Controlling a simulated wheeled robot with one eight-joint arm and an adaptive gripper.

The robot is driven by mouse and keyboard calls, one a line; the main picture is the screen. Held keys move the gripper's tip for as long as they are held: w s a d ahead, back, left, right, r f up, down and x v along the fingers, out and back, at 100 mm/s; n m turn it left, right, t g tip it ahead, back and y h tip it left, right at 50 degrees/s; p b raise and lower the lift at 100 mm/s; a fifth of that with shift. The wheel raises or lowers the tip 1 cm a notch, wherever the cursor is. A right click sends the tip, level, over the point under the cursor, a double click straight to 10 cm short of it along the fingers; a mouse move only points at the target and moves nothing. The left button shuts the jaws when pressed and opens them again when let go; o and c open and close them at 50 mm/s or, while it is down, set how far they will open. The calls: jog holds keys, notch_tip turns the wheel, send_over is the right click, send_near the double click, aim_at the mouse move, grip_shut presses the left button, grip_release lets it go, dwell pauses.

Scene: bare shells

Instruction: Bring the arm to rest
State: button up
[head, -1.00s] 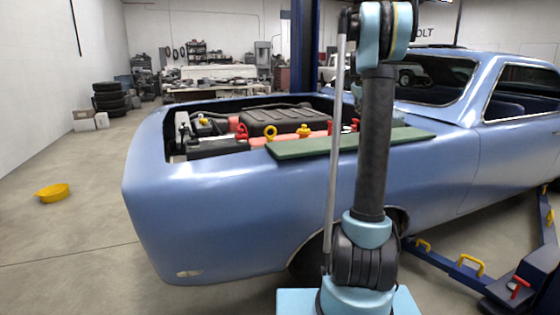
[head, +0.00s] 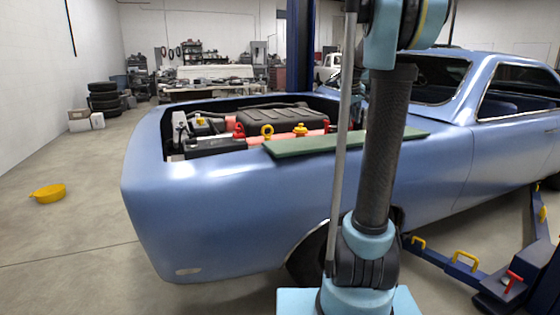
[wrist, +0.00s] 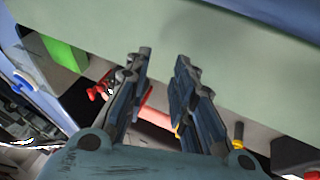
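My gripper (wrist: 164,62) shows in the wrist view with its two dark fingers apart and nothing between them. In the head view the board (head: 300,147) lies along the fender beside the open engine bay.
The engine bay (head: 270,122) holds a yellow ring-handled part (head: 267,130) and other parts. Blue lift arms (head: 450,265) lie low at right. A yellow pan (head: 49,193) sits on the open floor at left. Tyres (head: 104,100) stand at the back left.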

jog(key=s+a+f+m, duration=0.1)
jog(key=s+a+f, duration=0.15)
jog(key=s, duration=0.55)
jog(key=s+a+f+g+y, duration=0.15)
jog(key=s+f, duration=0.25)
jog(key=s, duration=0.4)
jog(key=s+a+f+m+h, duration=0.1)
jog(key=s+a+f, duration=0.2)
jog(key=s, duration=0.5)
jog(key=s+a+f+m, duration=0.1)
jog(key=s+a+f, duration=0.1)
jog(key=s+f, duration=0.6)
jog(key=s+a+f+g+y, duration=0.1)
jog(key=s+a+f, duration=0.1)
jog(key=s+f, duration=0.5)
jog(key=s, duration=0.4)
jog(key=shift+a+f+m, duration=0.15)
jog(key=shift+f+m, duration=0.25)
jog(key=shift+g+y, duration=0.25)
jog(key=shift+w+f, duration=0.2)
jog(key=shift+w, duration=0.3)
